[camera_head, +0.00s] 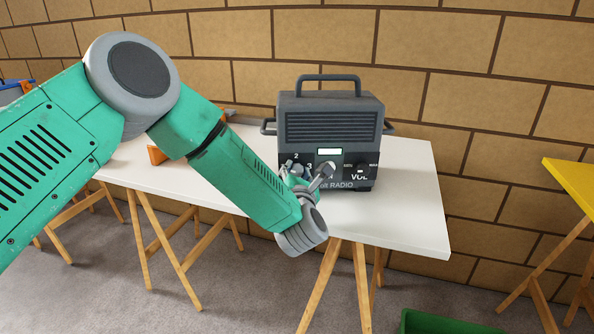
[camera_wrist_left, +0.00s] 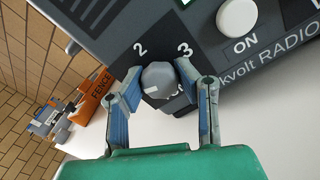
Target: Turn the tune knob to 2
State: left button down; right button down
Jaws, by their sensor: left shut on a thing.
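The dark grey radio (camera_head: 330,122) stands upright on the white trestle table (camera_head: 405,215). My left gripper (camera_head: 308,172) is at the lower left of its front, and partly hides that area. In the left wrist view, the grey tune knob (camera_wrist_left: 160,76) sits between the two fingers of my left gripper (camera_wrist_left: 160,84), which is shut on it. A short white mark on the knob points to the lower left of that picture, away from the printed 2 (camera_wrist_left: 139,48) and 3 (camera_wrist_left: 184,48). Part of the dial is hidden by the fingers. My right gripper is not in view.
A round white button (camera_wrist_left: 237,17) marked ON is beside the dial. The VOL knob (camera_head: 361,171) is at the radio's right. An orange piece marked FENCE (camera_wrist_left: 97,100) is left of the radio. A green container (camera_head: 445,324) and a yellow tabletop (camera_head: 573,180) are at right.

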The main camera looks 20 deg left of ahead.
pick_arm(q)
jog(key=m+p, duration=0.1)
jog(key=m, duration=0.2)
jog(key=shift+d+m, duration=0.1)
jog(key=shift+m, duration=0.3)
jog(key=m+p, duration=0.1)
jog(key=m, duration=0.2)
jog(key=shift+m, duration=0.3)
jog(key=m+p, duration=0.2)
jog(key=m, duration=0.2)
jog(key=shift+f, duration=0.15)
jog(key=shift+d+f+m+p, duration=0.15)
jog(key=shift+m+p, duration=0.35)
jog(key=shift+m, duration=0.8)
jog(key=shift+s+f, duration=0.1)
jog(key=c, duration=1.2)
grip_release()
jog(key=shift+o, duration=0.2)
jog(key=shift+r, duration=0.2)
jog(key=v, duration=1.1)
jog(key=shift+s+d+f, duration=0.15)
jog(key=shift+s, duration=0.2)
